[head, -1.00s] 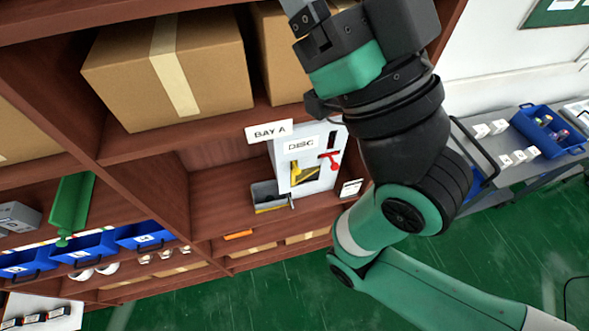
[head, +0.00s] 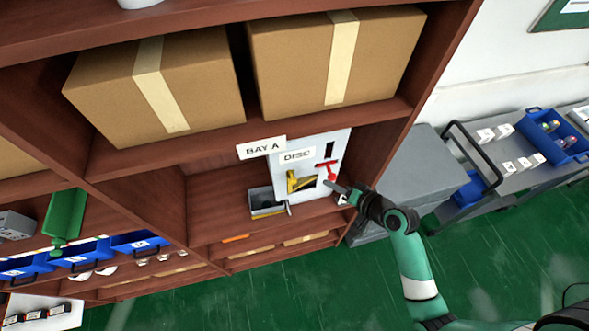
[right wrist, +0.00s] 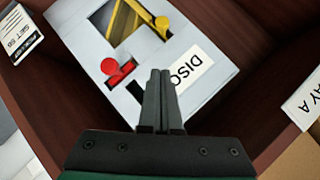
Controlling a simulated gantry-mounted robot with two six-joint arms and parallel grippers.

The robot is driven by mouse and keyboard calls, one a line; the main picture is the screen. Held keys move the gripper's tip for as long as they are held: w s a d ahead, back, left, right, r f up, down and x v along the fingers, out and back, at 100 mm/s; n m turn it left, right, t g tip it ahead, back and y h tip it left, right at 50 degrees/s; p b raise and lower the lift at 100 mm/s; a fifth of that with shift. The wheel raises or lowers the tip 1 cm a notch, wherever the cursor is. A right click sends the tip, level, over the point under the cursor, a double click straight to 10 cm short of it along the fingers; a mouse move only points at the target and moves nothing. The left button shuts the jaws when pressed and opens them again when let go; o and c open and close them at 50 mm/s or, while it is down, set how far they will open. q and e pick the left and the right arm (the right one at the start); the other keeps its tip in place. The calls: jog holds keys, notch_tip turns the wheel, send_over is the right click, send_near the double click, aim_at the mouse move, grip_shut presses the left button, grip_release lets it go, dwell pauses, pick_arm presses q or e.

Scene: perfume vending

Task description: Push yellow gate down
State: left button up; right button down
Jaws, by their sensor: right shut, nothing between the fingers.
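The white dispenser marked DISC (head: 320,152) stands on the shelf under the BAY A sign. Its yellow gate (head: 293,184) is in the front opening, left of a red T-shaped lever (head: 328,167). In the right wrist view the yellow gate (right wrist: 126,22) has a round yellow knob (right wrist: 162,23), and the red lever (right wrist: 115,70) is closer to my fingers. My right gripper (head: 328,184) is just in front of the dispenser, below the red lever. Its fingers (right wrist: 160,72) are shut and empty, pointing at the dispenser face; I cannot tell whether they touch it. My left gripper is not in view.
A grey bin (head: 257,199) sits below the yellow gate. Cardboard boxes (head: 370,60) fill the shelf above. The shelf's right wall stands close to the dispenser. A grey cart with a blue bin (head: 570,150) is further right.

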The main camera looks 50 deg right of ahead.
jog(key=b, duration=0.5)
send_near(290, 176)
jog(key=w+d+f, duration=0.2)
jog(key=w, duration=0.1)
jog(key=shift+a+f, duration=0.25)
jog(key=shift+a, duration=0.05)
notch_tip(290, 176, down, 8)
jog(key=b, duration=0.6)
jog(key=shift+r, duration=0.2)
